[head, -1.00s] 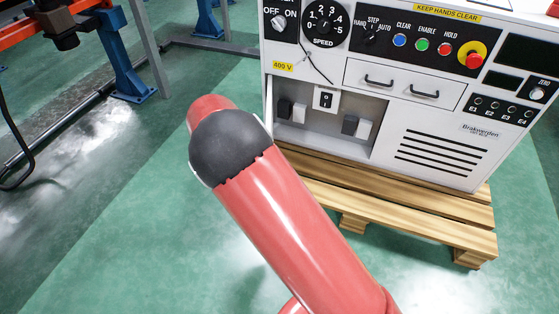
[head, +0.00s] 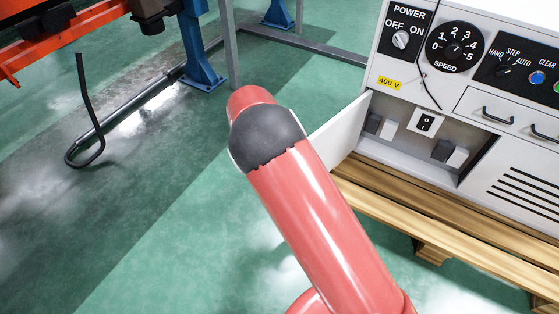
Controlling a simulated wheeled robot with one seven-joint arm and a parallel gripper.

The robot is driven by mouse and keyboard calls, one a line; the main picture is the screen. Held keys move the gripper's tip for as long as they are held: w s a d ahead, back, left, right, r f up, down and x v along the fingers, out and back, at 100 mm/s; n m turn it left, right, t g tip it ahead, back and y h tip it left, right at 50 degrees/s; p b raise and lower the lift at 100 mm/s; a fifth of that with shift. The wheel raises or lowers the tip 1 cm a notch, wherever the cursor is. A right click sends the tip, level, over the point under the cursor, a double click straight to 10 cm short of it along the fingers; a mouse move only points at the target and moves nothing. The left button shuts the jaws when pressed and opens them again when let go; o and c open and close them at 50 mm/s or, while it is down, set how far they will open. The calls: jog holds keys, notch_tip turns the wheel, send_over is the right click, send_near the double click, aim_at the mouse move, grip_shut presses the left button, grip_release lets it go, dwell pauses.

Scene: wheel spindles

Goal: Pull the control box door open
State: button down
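The white control box (head: 381,83) stands at the right of the head view on a wooden pallet. Its door (head: 343,130) is a white panel standing swung out on the left side of a low compartment (head: 389,109). My red arm with a dark grey joint cover crosses the middle of the view and hides part of the door's left end. My gripper is not visible, so contact with the door cannot be seen.
A wooden pallet (head: 440,212) sticks out under the box. An orange frame with blue legs (head: 200,60) and a hanging black hose (head: 88,125) stand at the left. The green floor (head: 140,210) at the lower left is clear.

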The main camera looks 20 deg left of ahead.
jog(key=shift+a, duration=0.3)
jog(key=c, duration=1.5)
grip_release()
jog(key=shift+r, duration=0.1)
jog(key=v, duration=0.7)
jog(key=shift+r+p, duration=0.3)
